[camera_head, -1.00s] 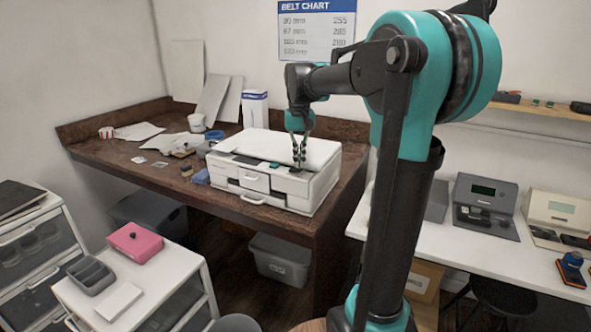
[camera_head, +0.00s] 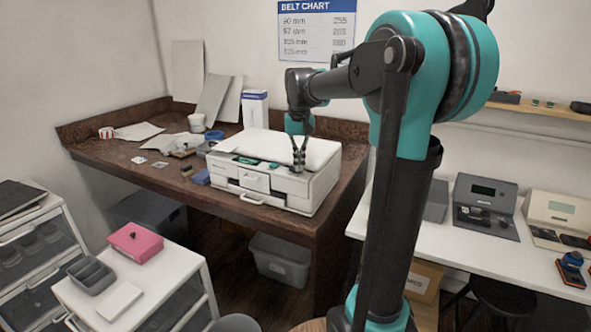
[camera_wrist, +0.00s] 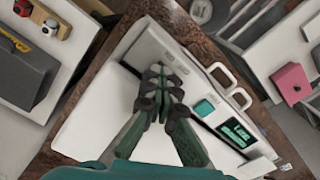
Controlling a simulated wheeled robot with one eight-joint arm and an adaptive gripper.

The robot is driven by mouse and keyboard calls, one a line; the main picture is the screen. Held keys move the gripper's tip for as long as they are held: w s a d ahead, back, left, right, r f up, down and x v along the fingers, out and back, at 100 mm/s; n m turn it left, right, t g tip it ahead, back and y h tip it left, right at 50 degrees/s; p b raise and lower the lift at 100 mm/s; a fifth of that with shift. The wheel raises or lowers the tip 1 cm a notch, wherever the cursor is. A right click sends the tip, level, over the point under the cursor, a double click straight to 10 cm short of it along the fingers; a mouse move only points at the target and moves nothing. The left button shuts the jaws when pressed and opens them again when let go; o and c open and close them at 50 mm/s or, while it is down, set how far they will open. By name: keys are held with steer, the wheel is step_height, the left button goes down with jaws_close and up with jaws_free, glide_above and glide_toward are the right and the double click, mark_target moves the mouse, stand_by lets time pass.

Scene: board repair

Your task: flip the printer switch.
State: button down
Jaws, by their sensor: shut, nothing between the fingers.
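The white printer (camera_head: 322,185) stands on the brown desk, and its top also shows in the wrist view (camera_wrist: 90,130). Its small screen (camera_head: 248,161) is lit green, with text in the wrist view (camera_wrist: 238,132). A teal button (camera_wrist: 204,108) sits beside the screen. My gripper (camera_head: 298,168) points down at the right part of the printer's front top edge. In the wrist view its fingers (camera_wrist: 158,72) are together with nothing between them. I cannot make out the switch; the fingertips may cover it. Whether they touch the printer is unclear.
A white bench (camera_head: 455,240) with devices stands right. A pink box (camera_head: 136,243) sits on a drawer unit at front left.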

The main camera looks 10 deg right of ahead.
steer(key=shift+r, duration=3.5)
